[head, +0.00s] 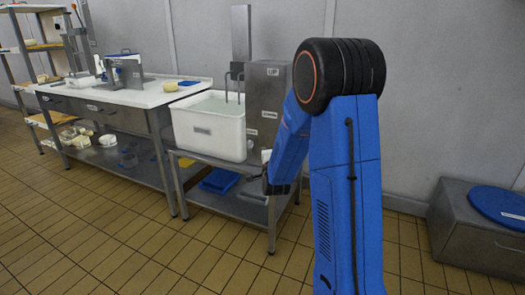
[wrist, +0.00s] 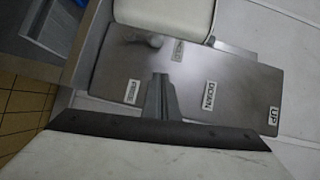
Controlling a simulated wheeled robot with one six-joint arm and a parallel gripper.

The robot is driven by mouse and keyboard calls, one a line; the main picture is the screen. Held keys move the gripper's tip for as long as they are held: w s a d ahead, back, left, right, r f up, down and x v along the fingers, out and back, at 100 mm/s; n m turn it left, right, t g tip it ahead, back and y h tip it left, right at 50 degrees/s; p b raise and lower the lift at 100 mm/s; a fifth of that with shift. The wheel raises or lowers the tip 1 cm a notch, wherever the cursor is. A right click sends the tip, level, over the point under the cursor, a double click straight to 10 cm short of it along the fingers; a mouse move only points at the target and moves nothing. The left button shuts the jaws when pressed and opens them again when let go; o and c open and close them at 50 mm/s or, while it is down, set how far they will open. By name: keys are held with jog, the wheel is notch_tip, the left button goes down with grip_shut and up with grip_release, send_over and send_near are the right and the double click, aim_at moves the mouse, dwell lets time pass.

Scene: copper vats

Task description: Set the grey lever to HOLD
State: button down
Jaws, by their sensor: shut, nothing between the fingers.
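The steel control box (head: 268,98) stands right of the white vat in the head view. In the wrist view its face (wrist: 190,72) fills the middle, with labels UP (wrist: 273,120) and DOWN (wrist: 210,95) and two smaller labels that I cannot read surely. A pale grey lever knob (wrist: 155,42) shows blurred near the face's upper edge, beside one small label (wrist: 177,50). My gripper (wrist: 158,76) is shut and empty in front of the face, apart from the knob in the picture. In the head view my arm mostly hides the gripper.
The white vat (head: 208,143) of liquid sits left of the box on a steel stand. A steel table (head: 130,92) with cheese-making items stands further left. A grey chest with a blue lid (head: 497,205) is at right. The tiled floor in front is clear.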

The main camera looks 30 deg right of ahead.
jog(key=shift+v, duration=1.1)
jog(key=shift+r, duration=0.1)
